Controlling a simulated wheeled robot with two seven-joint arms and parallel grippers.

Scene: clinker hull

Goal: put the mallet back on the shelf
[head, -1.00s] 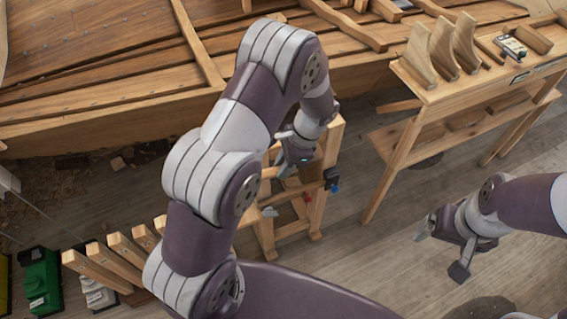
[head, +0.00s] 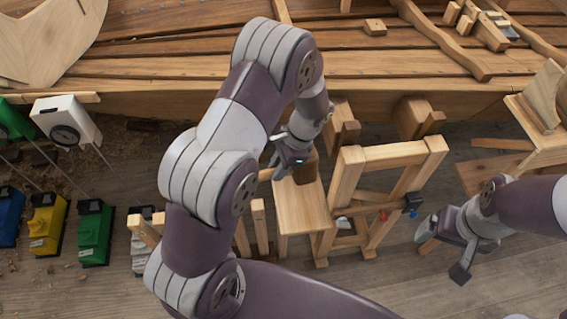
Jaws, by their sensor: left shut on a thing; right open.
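My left gripper (head: 291,163) is shut on the mallet, beside a dark brown wooden block (head: 309,168) that looks like its head. A pale piece like a handle (head: 265,175) shows at the left of the fingers; my gripper and arm hide part of the mallet. It is over or at the back of a small wooden stand (head: 301,213) with a flat top; I cannot tell whether it touches. I cannot tell for sure which piece is the shelf. My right gripper (head: 443,250) is open and empty, low at the right.
The planked hull (head: 200,88) runs across the back. A bench (head: 548,145) is at the right edge. Green (head: 95,235) and yellow (head: 47,222) cases stand at left. Floor is clear in front.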

